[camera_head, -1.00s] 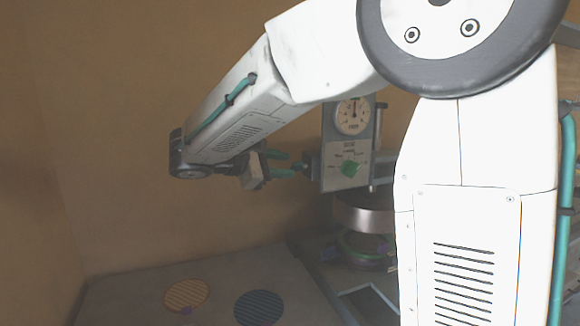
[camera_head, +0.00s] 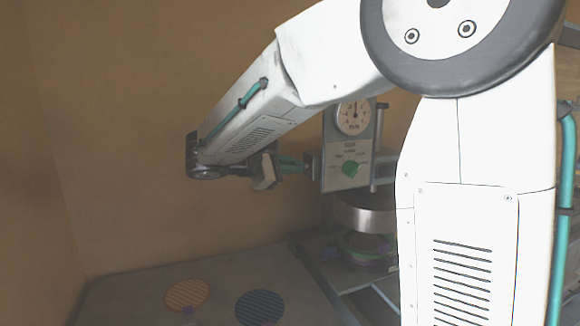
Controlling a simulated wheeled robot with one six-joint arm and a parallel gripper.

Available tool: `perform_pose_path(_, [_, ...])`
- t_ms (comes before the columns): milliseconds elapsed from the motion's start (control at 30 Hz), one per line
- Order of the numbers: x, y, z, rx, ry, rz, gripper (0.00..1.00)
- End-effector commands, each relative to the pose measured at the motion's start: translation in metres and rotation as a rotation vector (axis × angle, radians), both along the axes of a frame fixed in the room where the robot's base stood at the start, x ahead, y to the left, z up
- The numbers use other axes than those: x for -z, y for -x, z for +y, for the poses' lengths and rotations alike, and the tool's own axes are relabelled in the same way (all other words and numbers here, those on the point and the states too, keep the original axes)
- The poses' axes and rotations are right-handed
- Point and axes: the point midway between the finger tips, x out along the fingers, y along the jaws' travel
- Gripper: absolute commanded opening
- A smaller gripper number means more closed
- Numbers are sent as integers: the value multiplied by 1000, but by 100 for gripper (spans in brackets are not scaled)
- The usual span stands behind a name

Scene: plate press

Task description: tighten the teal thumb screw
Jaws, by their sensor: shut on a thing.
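The exact edge between fingertips and screw is too small to make out.
Below the press head are a metal cylinder (camera_head: 365,216) and a green-rimmed round plate (camera_head: 366,246). An orange ribbed disc (camera_head: 187,294) and a dark blue ribbed disc (camera_head: 259,307) lie on the grey table (camera_head: 225,271). My arm covers the right side.

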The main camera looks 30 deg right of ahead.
Motion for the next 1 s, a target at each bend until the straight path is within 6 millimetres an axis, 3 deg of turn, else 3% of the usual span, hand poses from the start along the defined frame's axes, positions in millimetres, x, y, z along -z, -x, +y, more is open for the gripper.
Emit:
perform_pose_path(367, [2,2,-2,3,32,-143,0])
perform_pose_path(1000, [8,4,-2,3,136,-647,0])
